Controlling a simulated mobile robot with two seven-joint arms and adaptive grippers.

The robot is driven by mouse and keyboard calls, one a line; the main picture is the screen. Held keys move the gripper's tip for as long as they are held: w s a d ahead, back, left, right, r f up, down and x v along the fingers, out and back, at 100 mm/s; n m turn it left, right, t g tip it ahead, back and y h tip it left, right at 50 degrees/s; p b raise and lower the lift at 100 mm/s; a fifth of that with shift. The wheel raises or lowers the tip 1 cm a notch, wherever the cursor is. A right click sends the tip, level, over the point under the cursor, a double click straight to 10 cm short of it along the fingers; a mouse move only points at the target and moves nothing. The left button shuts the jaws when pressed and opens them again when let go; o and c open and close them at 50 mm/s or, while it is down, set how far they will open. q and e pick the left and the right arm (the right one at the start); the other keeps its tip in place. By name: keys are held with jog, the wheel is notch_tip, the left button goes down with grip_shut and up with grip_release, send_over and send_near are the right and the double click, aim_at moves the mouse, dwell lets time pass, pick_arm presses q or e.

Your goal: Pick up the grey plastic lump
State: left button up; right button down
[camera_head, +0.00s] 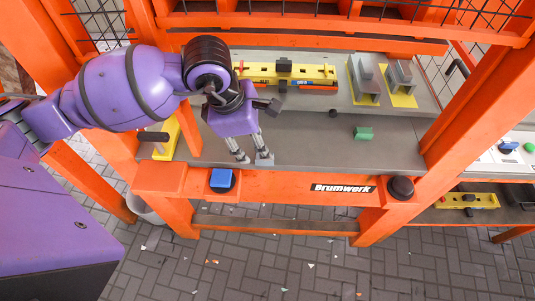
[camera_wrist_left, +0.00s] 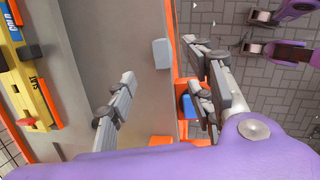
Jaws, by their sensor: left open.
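The grey plastic lump (camera_wrist_left: 161,53) is a small pale grey block. In the left wrist view it lies on the grey tabletop close to the orange front edge. In that view my left gripper (camera_wrist_left: 165,92) is open, with one finger to each side of the lump's line and nothing between them. In the head view my left gripper (camera_head: 253,158) points down at the table's front edge. A grey patch at its right fingertip there is hard to tell from the finger.
A green block (camera_head: 363,133) and a small dark knob (camera_head: 333,113) are on the tabletop to the right. A blue button (camera_head: 221,180) and black button (camera_head: 400,188) are on the orange front beam.

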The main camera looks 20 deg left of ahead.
pick_arm(q)
jog(key=x, duration=0.7)
jog(key=shift+s+d+p, duration=0.15)
jog(key=shift+d+p, duration=0.1)
jog(key=shift+p, duration=0.05)
jog(key=shift+r, duration=0.1)
grip_shut()
